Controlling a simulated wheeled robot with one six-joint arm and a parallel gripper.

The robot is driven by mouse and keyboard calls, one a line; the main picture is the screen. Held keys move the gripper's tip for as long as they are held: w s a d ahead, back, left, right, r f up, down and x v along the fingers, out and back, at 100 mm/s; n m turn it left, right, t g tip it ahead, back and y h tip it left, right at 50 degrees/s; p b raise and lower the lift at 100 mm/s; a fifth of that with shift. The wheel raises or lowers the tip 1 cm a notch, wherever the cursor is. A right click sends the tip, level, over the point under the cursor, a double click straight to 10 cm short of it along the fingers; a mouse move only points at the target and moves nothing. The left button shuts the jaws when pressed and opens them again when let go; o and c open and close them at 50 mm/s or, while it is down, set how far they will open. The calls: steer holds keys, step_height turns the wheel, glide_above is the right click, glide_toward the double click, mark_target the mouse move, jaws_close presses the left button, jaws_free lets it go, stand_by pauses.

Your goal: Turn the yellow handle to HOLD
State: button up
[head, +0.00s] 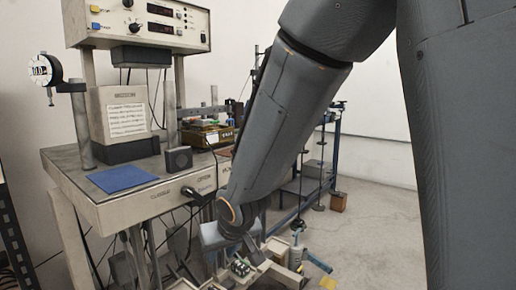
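I cannot make out a yellow handle; my own arm covers part of the bench front. On the bench's front edge is a black lever (192,193), with small lettering beside it that seems to read CLOSED and OPEN. More lettering farther right is partly cut off by my arm, so I cannot read HOLD for sure. My arm reaches down across the middle, and its dark wrist is low in front of the bench. My gripper (240,267) seems to be at the bottom, among cluttered parts; its fingers are not clear.
The grey bench (130,213) holds a blue mat (122,179), a small dark box (179,160) and a test machine with a dial gauge (45,70). Cables hang below. A blue-framed rack (334,155) stands behind. Open floor (385,225) lies to the right.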

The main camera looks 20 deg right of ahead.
steer(key=w+d+r+m+t+y+p, duration=0.25)
steer(key=d+r+t+y+p, duration=0.2)
steer(key=d+r+p, duration=0.55)
steer(key=w+d+r+m+t+y+p, duration=0.25)
steer(key=d+r+t+y+p, duration=0.35)
steer(key=p, duration=0.6)
steer(key=w+a+g+h+p, duration=0.1)
steer(key=w+a+g, duration=0.1)
steer(key=w, duration=0.4)
steer(key=shift+a+r+n, duration=0.3)
steer(key=shift+a+n, duration=0.1)
steer(key=shift+a, duration=0.15)
jaws_close()
